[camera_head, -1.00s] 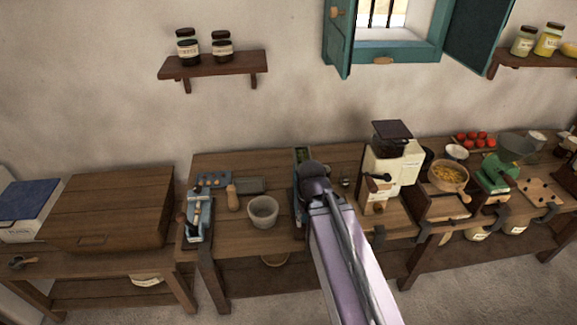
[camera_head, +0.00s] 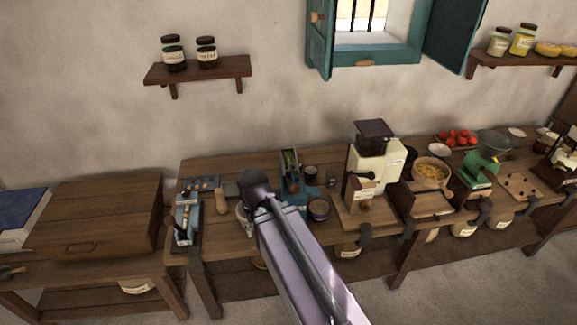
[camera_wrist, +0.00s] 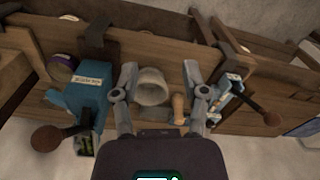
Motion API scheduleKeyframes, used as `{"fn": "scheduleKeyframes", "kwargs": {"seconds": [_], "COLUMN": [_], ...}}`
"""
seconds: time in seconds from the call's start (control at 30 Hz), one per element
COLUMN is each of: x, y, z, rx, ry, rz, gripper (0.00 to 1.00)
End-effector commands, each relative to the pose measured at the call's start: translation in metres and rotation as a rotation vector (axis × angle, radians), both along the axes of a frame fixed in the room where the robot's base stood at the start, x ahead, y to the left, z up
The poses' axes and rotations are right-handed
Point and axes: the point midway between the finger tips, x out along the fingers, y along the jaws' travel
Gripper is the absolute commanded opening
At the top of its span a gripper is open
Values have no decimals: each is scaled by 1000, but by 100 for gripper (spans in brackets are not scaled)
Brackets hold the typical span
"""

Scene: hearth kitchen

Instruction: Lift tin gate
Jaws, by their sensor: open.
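I cannot pick out a tin gate with certainty. A blue machine (camera_head: 292,172) with green content in its top stands mid-table; it shows at left in the wrist view (camera_wrist: 88,98) with a pale label and a brown knob. A smaller blue device (camera_head: 187,217) stands at the table's left end; the wrist view shows it at right (camera_wrist: 228,98) with a knobbed lever. My gripper (camera_wrist: 157,72) is open and empty, its fingers spread either side of a grey bowl (camera_wrist: 152,90). In the head view my arm hides the fingers and most of the bowl.
A wooden-handled tool (camera_head: 222,200) lies near the bowl. A cream grinder (camera_head: 372,165), a bowl of yellow pieces (camera_head: 431,172) and a green machine (camera_head: 480,172) stand to the right. A wooden box (camera_head: 97,215) sits on the left table. The floor in front is clear.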

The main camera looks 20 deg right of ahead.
Motion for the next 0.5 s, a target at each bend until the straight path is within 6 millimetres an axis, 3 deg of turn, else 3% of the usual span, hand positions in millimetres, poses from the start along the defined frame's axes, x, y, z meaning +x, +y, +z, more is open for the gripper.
{"fn": "scheduleKeyframes", "kwargs": {"seconds": [0.07, 0.13, 0.27, 0.43, 0.5], "x": [0, 0, 6, 32, 50], "y": [0, 0, -2, -16, -30], "z": [0, 0, 2, 13, 19], "rx": [0, 0, 3, 18, 29], "ry": [0, 0, 0, -2, -4], "rz": [0, 0, -8, -46, -70], "gripper": [57, 65, 65, 65, 65]}}
